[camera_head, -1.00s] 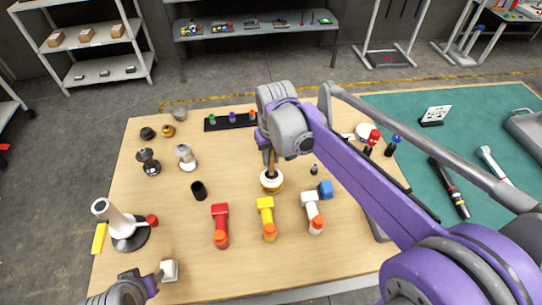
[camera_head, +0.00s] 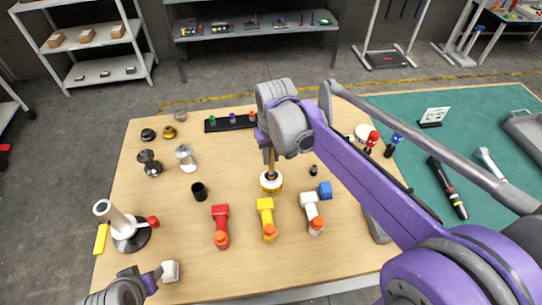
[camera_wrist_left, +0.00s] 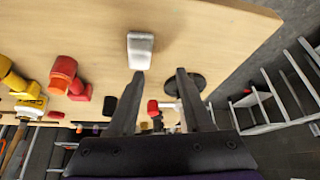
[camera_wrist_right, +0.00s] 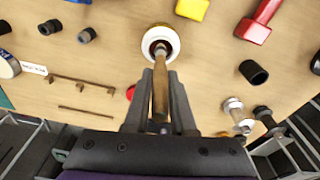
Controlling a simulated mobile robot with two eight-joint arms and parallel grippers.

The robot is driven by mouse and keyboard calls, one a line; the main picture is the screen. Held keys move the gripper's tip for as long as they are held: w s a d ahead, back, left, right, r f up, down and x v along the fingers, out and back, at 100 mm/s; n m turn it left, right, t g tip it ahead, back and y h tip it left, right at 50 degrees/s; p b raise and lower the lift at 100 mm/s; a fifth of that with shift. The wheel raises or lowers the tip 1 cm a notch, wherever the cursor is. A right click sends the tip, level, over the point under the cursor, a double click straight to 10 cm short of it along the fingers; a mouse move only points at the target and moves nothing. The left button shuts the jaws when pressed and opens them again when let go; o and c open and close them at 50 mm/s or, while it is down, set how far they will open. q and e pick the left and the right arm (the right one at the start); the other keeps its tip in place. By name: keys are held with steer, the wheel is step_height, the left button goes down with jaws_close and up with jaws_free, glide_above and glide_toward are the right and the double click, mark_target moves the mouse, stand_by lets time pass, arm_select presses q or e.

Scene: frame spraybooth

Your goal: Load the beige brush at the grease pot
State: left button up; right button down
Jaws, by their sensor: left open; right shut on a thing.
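My right gripper (camera_wrist_right: 160,98) is shut on the wooden handle of the beige brush (camera_wrist_right: 160,90). In the head view the brush (camera_head: 271,160) points down, nearly upright, at the grease pot (camera_head: 271,187). The pot is round and white with a yellowish band. In the right wrist view the brush's far end lies over the dark opening of the pot (camera_wrist_right: 160,30). The bristles are hard to see, and I cannot tell how deep they are. My left gripper (camera_wrist_left: 156,75) is open and empty, with a white block (camera_wrist_left: 141,48) beyond its fingertips.
A black rack (camera_head: 230,121) lies behind. A green mat (camera_head: 470,130) covers the right.

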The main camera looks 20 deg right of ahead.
steer(key=shift+w+r+p, duration=0.1)
steer(key=shift+r+p, duration=1.15)
steer(key=shift+r, duration=1.6)
arm_select(q)
steer(key=r, duration=0.1)
steer(key=w+r, duration=0.2)
steer(key=r, duration=0.1)
arm_select(e)
steer(key=shift+f, duration=0.1)
